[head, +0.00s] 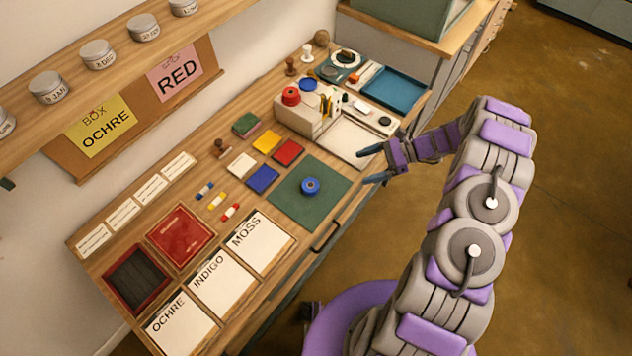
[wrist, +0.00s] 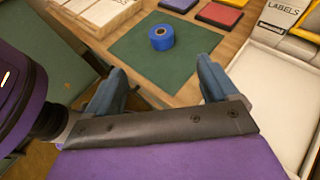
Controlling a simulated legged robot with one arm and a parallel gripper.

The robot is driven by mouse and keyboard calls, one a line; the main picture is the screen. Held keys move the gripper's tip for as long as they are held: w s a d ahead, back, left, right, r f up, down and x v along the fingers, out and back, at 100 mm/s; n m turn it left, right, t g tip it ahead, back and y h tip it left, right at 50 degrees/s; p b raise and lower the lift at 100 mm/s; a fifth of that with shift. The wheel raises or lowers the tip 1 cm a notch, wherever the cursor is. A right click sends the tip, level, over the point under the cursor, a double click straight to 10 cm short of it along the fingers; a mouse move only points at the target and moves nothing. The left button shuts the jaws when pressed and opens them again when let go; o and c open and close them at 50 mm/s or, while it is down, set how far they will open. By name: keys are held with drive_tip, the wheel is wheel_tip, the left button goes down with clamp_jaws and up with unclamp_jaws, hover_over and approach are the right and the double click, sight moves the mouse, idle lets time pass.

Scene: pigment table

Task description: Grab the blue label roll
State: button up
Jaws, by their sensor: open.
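The blue label roll (head: 311,186) lies flat on the green mat (head: 333,178) near the front edge of the wooden table. In the wrist view the roll (wrist: 161,37) sits on the mat (wrist: 185,65) beyond my fingertips, its round core facing up. My gripper (head: 371,165) is open and empty, to the right of the mat in the head view and past the table's front edge. In the wrist view my gripper's two fingers (wrist: 162,80) are spread wide, with the roll between their directions but farther off. The roll is in full view in both pictures.
Red (head: 288,151) and blue (head: 263,179) pads lie just behind the mat. Cards marked MOSS (head: 262,241), INDIGO and OCHRE lie to its left. A labels box (head: 304,113) and a pale tray (head: 352,139) stand to its right. The mat is otherwise clear.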

drive_tip(key=b, duration=0.2)
approach(314, 184)
drive_tip(key=x, duration=0.4)
drive_tip(key=shift+a+r, duration=0.1)
drive_tip(key=shift+a, duration=0.05)
drive_tip(key=b+x, duration=0.1)
drive_tip(key=x, duration=0.3)
drive_tip(key=shift+a+f, duration=0.1)
drive_tip(key=shift+f, duration=0.25)
drive_tip(key=shift+a+f, duration=0.1)
drive_tip(key=shift+a, duration=0.4)
drive_tip(key=shift+c, duration=0.5)
drive_tip(key=c, duration=1.1)
